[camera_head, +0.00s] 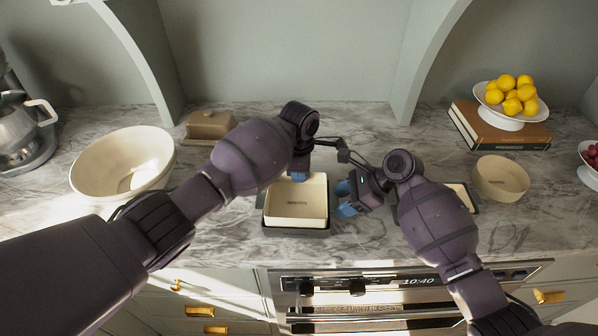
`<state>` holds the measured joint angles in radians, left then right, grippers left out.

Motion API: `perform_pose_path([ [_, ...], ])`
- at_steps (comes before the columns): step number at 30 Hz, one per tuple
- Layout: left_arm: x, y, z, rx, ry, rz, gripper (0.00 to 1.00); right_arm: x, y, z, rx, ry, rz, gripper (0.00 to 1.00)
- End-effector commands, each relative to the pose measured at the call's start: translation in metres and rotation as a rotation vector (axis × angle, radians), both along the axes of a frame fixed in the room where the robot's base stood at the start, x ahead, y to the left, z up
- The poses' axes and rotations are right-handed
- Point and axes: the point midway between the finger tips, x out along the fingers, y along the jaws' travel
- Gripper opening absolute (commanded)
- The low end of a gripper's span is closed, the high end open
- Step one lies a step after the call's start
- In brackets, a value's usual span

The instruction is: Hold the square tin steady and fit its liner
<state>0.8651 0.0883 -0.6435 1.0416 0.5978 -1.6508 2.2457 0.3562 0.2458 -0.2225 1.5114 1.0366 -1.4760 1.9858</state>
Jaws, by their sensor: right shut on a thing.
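The dark square tin (296,232) sits on the marble counter near its front edge. Its cream liner (295,205) lies within the tin's outline, with its rim showing above the dark front wall. How deep it sits is hard to tell. My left gripper (299,176) points down at the liner's back edge, its blue fingertips partly hidden by its own wrist; I cannot tell its opening. My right gripper (345,199) is low at the tin's right side, shut on the square tin, though the contact itself is hard to see.
A large cream bowl (122,162) and a tan butter dish (208,125) stand left. The counter's front edge is close.

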Motion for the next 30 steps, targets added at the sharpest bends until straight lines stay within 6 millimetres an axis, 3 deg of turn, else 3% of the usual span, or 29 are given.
perform_pose_path([
  [5,-0.0001,0.0000,-0.0001,0.000,0.000,0.000,0.00,0.0001,0.0001,0.0002,0.000,0.000,0.000,0.34],
  [12,-0.0001,0.0001,0.0000,0.000,0.000,0.000,0.32,0.0001,0.0000,0.0001,0.000,0.000,0.000,0.34],
  [30,0.0000,0.0002,0.0000,0.000,0.000,0.000,0.32,0.0001,0.0001,0.0002,0.000,0.000,0.000,0.34],
])
